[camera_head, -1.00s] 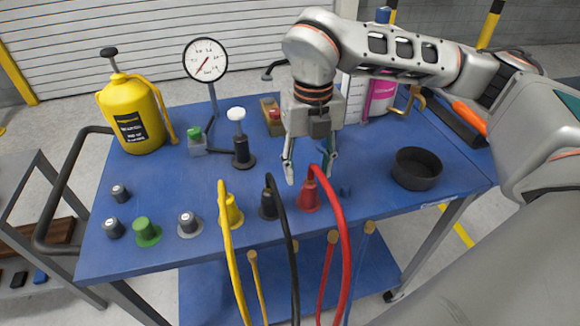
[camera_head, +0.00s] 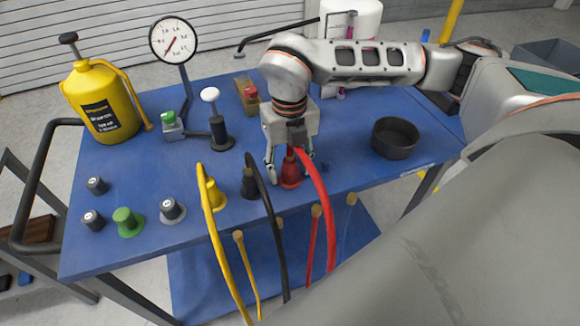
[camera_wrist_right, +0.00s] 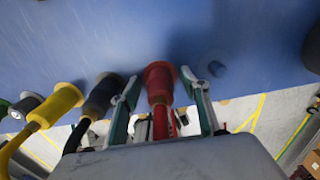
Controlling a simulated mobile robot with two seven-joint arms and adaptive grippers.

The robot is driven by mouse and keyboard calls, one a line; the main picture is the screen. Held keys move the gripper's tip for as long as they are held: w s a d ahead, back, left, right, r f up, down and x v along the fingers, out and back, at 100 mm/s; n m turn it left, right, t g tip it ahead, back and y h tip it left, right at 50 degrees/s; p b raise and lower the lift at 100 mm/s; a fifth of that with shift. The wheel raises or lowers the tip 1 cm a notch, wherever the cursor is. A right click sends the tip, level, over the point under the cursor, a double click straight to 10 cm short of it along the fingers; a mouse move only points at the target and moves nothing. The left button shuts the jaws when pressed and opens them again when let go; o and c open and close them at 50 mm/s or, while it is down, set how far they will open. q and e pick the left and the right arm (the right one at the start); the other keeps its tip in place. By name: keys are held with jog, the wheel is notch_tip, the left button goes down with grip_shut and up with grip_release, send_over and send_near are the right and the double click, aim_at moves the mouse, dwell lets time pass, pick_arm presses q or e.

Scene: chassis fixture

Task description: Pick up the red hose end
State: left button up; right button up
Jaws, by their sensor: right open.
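The red hose end (camera_head: 290,174) stands upright on the blue table top near its front edge, and its red hose (camera_head: 325,205) arches over the edge and hangs down. My right gripper (camera_head: 289,181) points down with one finger on each side of the red hose end. In the right wrist view the red hose end (camera_wrist_right: 159,84) sits between the two open fingers (camera_wrist_right: 162,94), with its wide flange beyond the fingertips. I cannot tell whether a finger touches it. My left gripper is not in view.
The black hose end (camera_head: 249,182) stands close left of the right gripper, and the yellow hose end (camera_head: 215,194) is further left. A black round dish (camera_head: 395,139) stands to the right. A yellow bottle (camera_head: 101,105) and a dial gauge (camera_head: 173,41) are at the back left.

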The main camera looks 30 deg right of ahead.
aim_at(289, 158)
jog(key=shift+c, duration=0.4)
grip_shut()
jog(key=shift+r, duration=0.1)
notch_tip(289, 158, up, 20)
jog(key=shift+p, duration=0.4)
